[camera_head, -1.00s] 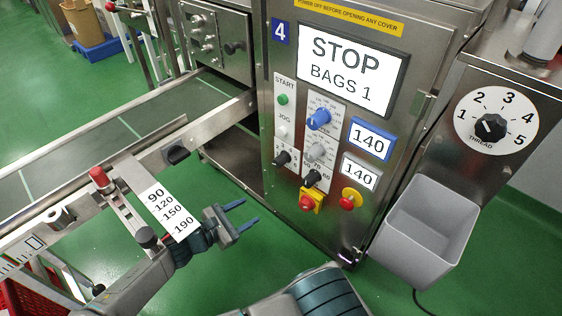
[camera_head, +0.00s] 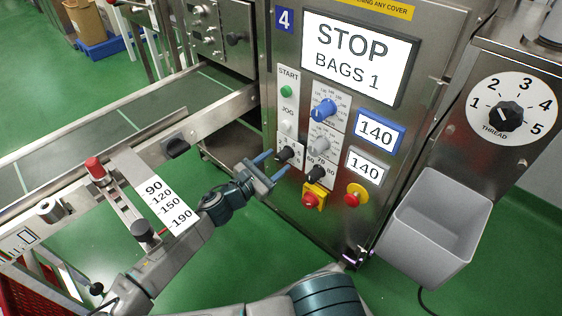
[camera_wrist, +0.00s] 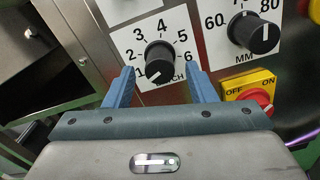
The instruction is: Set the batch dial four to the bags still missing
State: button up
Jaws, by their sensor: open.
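The batch dial (camera_wrist: 159,60) is a black knob on a white plate numbered 1 to 6. Its white mark points down-left, near the 1. It also shows in the head view (camera_head: 285,154), low on the panel of the machine marked 4. The screen (camera_head: 357,57) reads STOP, BAGS 1. My gripper (camera_head: 276,165) is open and empty, pointing at the dial. In the wrist view my gripper's blue fingers (camera_wrist: 160,74) stand left and right of the knob's lower part, with no visible contact. The word under the dial is partly hidden.
The MM dial (camera_wrist: 254,32) is close right of the batch dial, above the red and yellow switch (camera_wrist: 254,101). A blue knob (camera_head: 323,110) and a blue-framed 140 display (camera_head: 376,132) sit higher. A THREAD dial (camera_head: 504,115) and grey bin (camera_head: 433,225) are at right.

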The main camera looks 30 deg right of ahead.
aim_at(279, 160)
jog(key=shift+b+x, duration=0.3)
jog(key=shift+x, duration=1.25)
jog(key=c, duration=1)
